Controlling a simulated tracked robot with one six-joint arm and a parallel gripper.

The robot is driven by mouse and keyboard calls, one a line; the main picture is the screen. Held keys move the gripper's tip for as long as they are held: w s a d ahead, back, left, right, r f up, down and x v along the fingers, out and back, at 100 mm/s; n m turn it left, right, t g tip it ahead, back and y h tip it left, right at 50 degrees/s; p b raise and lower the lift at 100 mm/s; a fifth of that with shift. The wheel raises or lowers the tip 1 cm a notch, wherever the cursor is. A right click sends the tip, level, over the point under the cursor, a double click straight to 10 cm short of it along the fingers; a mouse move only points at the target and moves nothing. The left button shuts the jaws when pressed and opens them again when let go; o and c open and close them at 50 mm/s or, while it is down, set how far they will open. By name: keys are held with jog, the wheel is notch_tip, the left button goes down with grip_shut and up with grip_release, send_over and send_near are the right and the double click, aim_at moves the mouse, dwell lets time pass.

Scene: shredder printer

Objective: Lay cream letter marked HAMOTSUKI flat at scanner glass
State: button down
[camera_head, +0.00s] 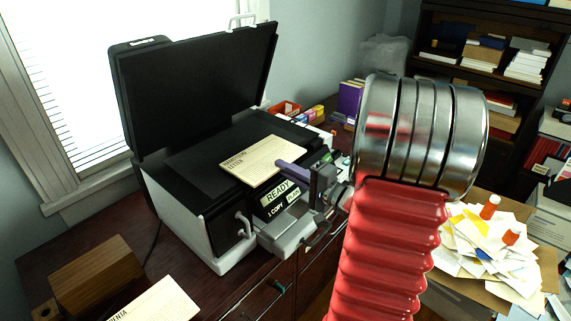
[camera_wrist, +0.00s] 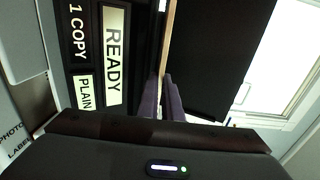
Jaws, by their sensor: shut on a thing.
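The cream letter (camera_head: 258,160) lies over the dark scanner glass (camera_head: 205,156), its printed heading toward the left. Whether it touches the glass all over cannot be told. The scanner lid (camera_head: 195,90) stands open behind it. My gripper (camera_head: 287,168) is at the letter's near right edge with its purple fingers shut on that edge. In the wrist view the letter shows edge-on as a thin cream strip (camera_wrist: 168,40) between the purple fingers (camera_wrist: 161,98).
The machine's front panel (camera_head: 277,197) reads READY, 1 COPY and PLAIN, just below my gripper. A wooden block (camera_head: 95,278) and another cream paper (camera_head: 155,302) lie at the front left. A heap of papers (camera_head: 490,250) sits at right. A window is behind the lid.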

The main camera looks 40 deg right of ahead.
jog(key=shift+f, duration=0.8)
jog(key=c, duration=1.9)
grip_release()
jog(key=shift+o, duration=0.2)
jog(key=shift+f, duration=0.2)
jog(key=shift+s, duration=0.1)
jog(key=s+d, duration=0.1)
jog(key=s, duration=0.5)
jog(key=shift+s, duration=0.4)
jog(key=shift+r, duration=0.15)
